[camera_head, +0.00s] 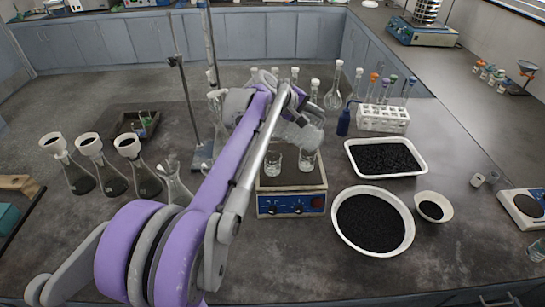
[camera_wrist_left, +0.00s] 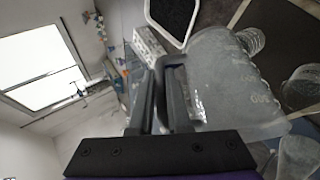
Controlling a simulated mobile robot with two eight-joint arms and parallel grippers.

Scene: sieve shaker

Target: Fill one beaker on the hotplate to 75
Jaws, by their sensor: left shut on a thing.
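The hotplate (camera_head: 291,181) stands in the middle of the bench with a dark top and a blue front with knobs. Two clear glass beakers stand on it, a left beaker (camera_head: 272,163) and a right beaker (camera_head: 308,161). I cannot tell any liquid level in them. My left gripper (camera_head: 293,113) is shut on a larger graduated glass beaker (camera_head: 303,134), held tilted just above the right beaker. My right gripper is not in view.
A white tray (camera_head: 385,171) and a round bowl (camera_head: 374,254) of black grains lie right of the hotplate. Several flasks with funnels (camera_head: 90,145) and a stand (camera_head: 187,100) are at left. A tube rack (camera_head: 383,126) and blue bottle (camera_head: 344,121) stand behind.

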